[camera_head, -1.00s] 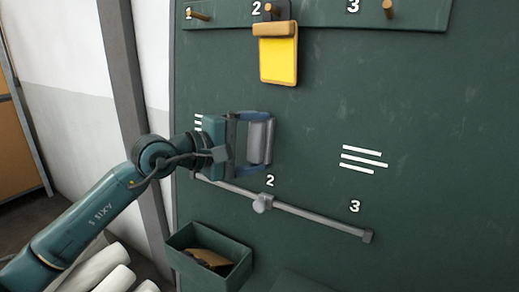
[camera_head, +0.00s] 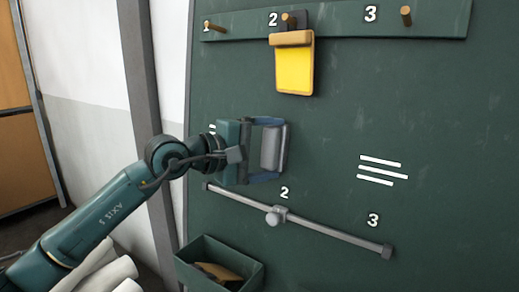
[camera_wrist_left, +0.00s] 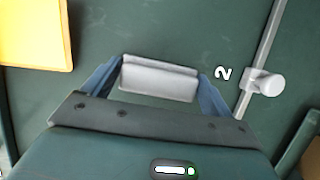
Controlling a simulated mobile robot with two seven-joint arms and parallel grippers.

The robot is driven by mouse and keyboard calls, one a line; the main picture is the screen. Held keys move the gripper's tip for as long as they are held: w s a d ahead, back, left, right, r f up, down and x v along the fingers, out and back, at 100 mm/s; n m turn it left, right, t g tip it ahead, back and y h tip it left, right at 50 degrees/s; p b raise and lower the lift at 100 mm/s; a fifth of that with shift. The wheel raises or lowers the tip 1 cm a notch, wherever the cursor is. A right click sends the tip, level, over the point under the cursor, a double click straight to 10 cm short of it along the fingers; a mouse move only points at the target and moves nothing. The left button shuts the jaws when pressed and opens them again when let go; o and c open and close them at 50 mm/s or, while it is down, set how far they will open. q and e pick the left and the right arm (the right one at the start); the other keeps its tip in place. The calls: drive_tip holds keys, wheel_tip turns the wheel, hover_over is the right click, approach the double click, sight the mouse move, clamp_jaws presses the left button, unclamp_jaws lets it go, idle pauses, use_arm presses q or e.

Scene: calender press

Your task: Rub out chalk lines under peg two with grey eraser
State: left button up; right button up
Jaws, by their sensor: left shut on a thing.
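My left gripper (camera_head: 268,149) is shut on the grey eraser (camera_head: 273,147), in front of the green board below peg two (camera_head: 288,21). The left wrist view shows the eraser (camera_wrist_left: 158,80) between both blue fingers. I cannot tell whether its face touches the board. No chalk lines show around it there; the board right behind it is hidden. White chalk lines (camera_head: 383,170) stand below peg three (camera_head: 406,16). Other chalk marks (camera_head: 212,129) at the left, below peg one (camera_head: 207,27), are mostly hidden by my gripper. My right gripper is not in view.
A yellow tag (camera_head: 294,70) hangs from peg two above the gripper. A grey rail (camera_head: 335,231) with a slider knob (camera_head: 273,218) slants below it. A green bin (camera_head: 246,277) holds a brown thing. White rolls lie at lower left. The board's right side is free.

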use_arm(q)
drive_tip(key=shift+s+d+b, duration=0.3)
drive_tip(key=shift+s+d, duration=0.2)
drive_tip(key=shift+d, duration=0.25)
drive_tip(key=shift+s+d+b, duration=0.3)
drive_tip(key=shift+s+d, duration=0.2)
drive_tip(key=shift+d, duration=0.25)
drive_tip(key=shift+s+d+f+b, duration=0.15)
drive_tip(key=shift+s+d+b, duration=0.4)
drive_tip(key=shift+d, duration=0.1)
drive_tip(key=shift+s+d+b, duration=0.35)
drive_tip(key=shift+s+d, duration=0.05)
drive_tip(key=shift+d, duration=0.2)
drive_tip(key=shift+a+b, duration=0.1)
drive_tip(key=shift+b, duration=0.3)
drive_tip(key=shift+w+a, duration=1.05)
drive_tip(key=shift+a, duration=0.3)
drive_tip(key=shift+w+a+b, duration=0.1)
drive_tip(key=shift+w+a, duration=0.45)
drive_tip(key=shift+a, duration=0.25)
drive_tip(key=shift+w+a+b, duration=0.1)
drive_tip(key=shift+w+a, duration=0.5)
drive_tip(key=shift+a, duration=0.2)
drive_tip(key=shift+w+a+b, duration=0.1)
drive_tip(key=shift+w+a, duration=0.45)
drive_tip(key=shift+a, duration=0.25)
